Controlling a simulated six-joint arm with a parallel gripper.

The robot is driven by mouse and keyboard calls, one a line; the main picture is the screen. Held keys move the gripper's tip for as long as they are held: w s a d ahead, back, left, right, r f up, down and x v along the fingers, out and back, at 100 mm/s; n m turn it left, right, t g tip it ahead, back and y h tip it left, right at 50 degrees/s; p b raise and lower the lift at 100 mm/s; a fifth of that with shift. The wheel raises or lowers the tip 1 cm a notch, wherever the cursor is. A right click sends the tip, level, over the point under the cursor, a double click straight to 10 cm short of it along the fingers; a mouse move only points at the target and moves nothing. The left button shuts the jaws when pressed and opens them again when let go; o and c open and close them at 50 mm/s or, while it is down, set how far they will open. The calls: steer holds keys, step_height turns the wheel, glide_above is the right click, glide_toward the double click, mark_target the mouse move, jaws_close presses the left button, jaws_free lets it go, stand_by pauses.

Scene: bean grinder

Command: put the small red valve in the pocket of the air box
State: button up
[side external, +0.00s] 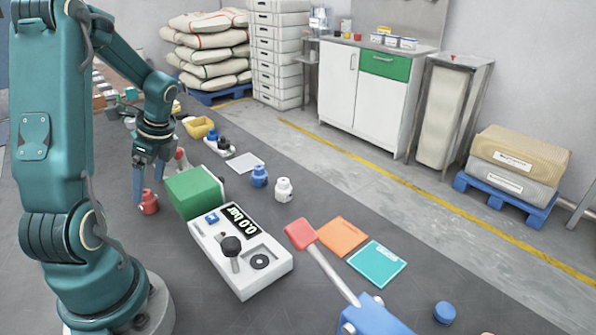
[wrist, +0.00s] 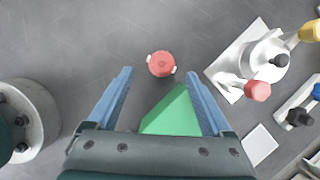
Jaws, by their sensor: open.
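The small red valve (side external: 149,202) stands on the dark table near my arm. In the wrist view the red valve (wrist: 161,64) shows from above, with small pale tabs at its sides. My gripper (wrist: 160,73) is open, its blue fingers pointing down, one on each side of the valve's line; in the side view my gripper (side external: 149,192) is right at the valve. Whether a finger touches it I cannot tell. The white air box (side external: 238,277) has a 0.0 bar display, a black knob and a round pocket (side external: 260,261) with a dark ring, which looks empty.
A green block (side external: 195,191) sits at the air box's far end, close to my gripper; its green (wrist: 175,113) shows between my fingers. A blue valve (side external: 260,176) and a white valve (side external: 283,190) stand right. A red-handled lever (side external: 300,234), orange plate (side external: 342,237) and teal plate (side external: 377,263) lie nearer.

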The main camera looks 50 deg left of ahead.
mark_target(147, 192)
steer(key=x, duration=0.4)
steer(key=shift+a, duration=0.25)
steer(key=shift+c, duration=0.3)
jaws_close()
steer(key=shift+r, duration=0.15)
